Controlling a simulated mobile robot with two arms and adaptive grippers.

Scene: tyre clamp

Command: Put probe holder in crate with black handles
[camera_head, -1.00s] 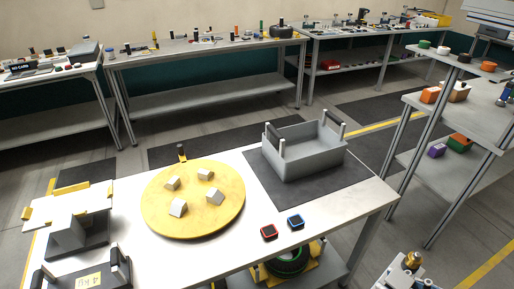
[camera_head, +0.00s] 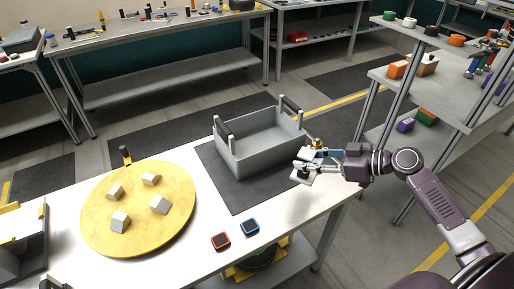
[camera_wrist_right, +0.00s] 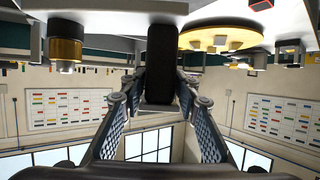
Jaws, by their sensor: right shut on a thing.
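The grey crate with black handles (camera_head: 255,160) stands on a dark mat at the right end of the white table. Its black handles sit on the left and right ends. My right gripper (camera_head: 320,168) is shut on the probe holder (camera_head: 303,178), a pale plate with black and gold parts, just right of the crate and apart from it. In the right wrist view, the fingers (camera_wrist_right: 160,100) close on a black block of the probe holder (camera_wrist_right: 160,60), with a gold and black cylinder to its left. My left gripper is not in view.
A round yellow board (camera_head: 138,208) with several grey blocks lies left of the crate. A red-rimmed box (camera_head: 221,241) and a blue-rimmed box (camera_head: 250,227) lie near the front edge. A shelf rack (camera_head: 425,75) stands at the right.

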